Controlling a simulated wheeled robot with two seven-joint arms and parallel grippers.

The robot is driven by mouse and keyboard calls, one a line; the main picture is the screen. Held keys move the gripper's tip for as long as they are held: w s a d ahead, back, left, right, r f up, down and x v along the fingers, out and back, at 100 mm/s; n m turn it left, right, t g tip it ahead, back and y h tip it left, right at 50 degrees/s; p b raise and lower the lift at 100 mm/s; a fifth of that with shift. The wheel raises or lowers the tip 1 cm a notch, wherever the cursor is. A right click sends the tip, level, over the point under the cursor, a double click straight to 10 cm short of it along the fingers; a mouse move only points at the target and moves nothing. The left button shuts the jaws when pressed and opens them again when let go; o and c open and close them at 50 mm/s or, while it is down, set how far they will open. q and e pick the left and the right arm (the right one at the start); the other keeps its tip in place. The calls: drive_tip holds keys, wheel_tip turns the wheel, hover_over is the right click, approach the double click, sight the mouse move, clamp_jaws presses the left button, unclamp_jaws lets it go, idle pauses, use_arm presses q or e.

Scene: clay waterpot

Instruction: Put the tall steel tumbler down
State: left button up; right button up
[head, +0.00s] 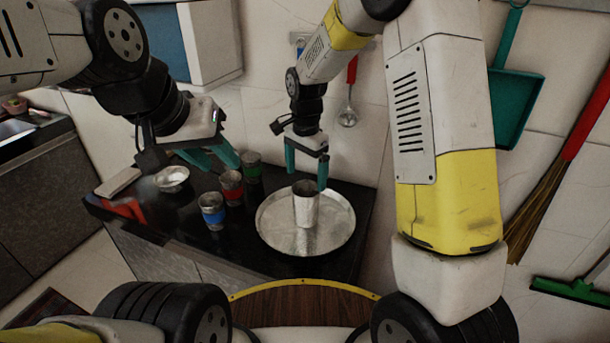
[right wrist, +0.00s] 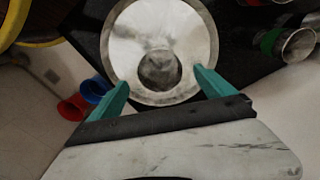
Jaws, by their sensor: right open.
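The tall steel tumbler (head: 306,206) stands upright on a round steel plate (head: 338,232) on the black counter. In the right wrist view the tumbler (right wrist: 160,70) is seen from above, on the plate (right wrist: 199,40). My right gripper (head: 307,178) is open above and just behind the tumbler. In the right wrist view its fingers (right wrist: 160,82) are spread wide on either side of the tumbler, apart from it. My left gripper (head: 218,161) is open and looks empty, up over the left part of the counter near the banded cups.
Left of the plate stand steel cups with a blue band (head: 212,212), a red band (head: 232,188) and a green band (head: 252,168). A small steel bowl (head: 172,179) sits further left. A ladle (head: 348,115) hangs on the wall behind.

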drive_tip(key=s+d+r+n+t+y, duration=0.1)
drive_tip(key=s+d+r, duration=0.1)
drive_tip(key=r, duration=0.3)
drive_tip(key=s+d+r+n, duration=0.1)
drive_tip(key=s+d+r, duration=0.15)
drive_tip(key=r, duration=0.25)
drive_tip(key=s+d+r+n+t, duration=0.2)
drive_tip(key=s+d+r+n, duration=0.1)
drive_tip(key=s, duration=0.6)
drive_tip(key=s+d+r+n+t+y, duration=0.1)
drive_tip(key=s+d+r+n+t, duration=0.2)
drive_tip(key=s, duration=0.5)
wheel_tip(320, 180, up, 3)
drive_tip(key=d+n, duration=0.1)
drive_tip(key=d, duration=0.1)
drive_tip(key=shift+s+d+n, duration=0.3)
drive_tip(key=shift+s+d, duration=0.1)
